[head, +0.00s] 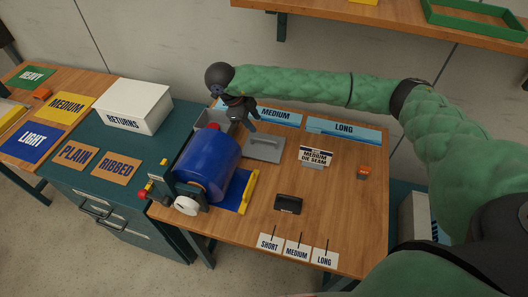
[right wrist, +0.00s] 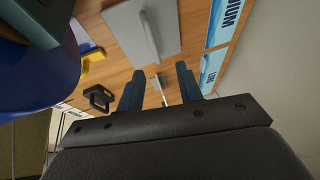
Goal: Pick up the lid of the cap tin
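A flat grey lid with a raised bar handle (head: 265,149) lies on the wooden table, just right of the blue roll. It also shows in the right wrist view (right wrist: 146,34), beyond the fingertips. A grey open box (head: 212,117), which looks like the cap tin, stands behind the roll, partly hidden by it and my gripper; something red shows at it. My right gripper (head: 243,117) is above the table behind the lid, apart from it. In the right wrist view its two fingers (right wrist: 160,88) are spread with nothing held between them. My left gripper is not in view.
The large blue roll (head: 208,165) on its stand is a close obstacle left of the lid. Blue MEDIUM and LONG strips (head: 343,128) lie along the back edge. A die seam sign (head: 315,156) and a black handled item (head: 288,204) stand to the right and front.

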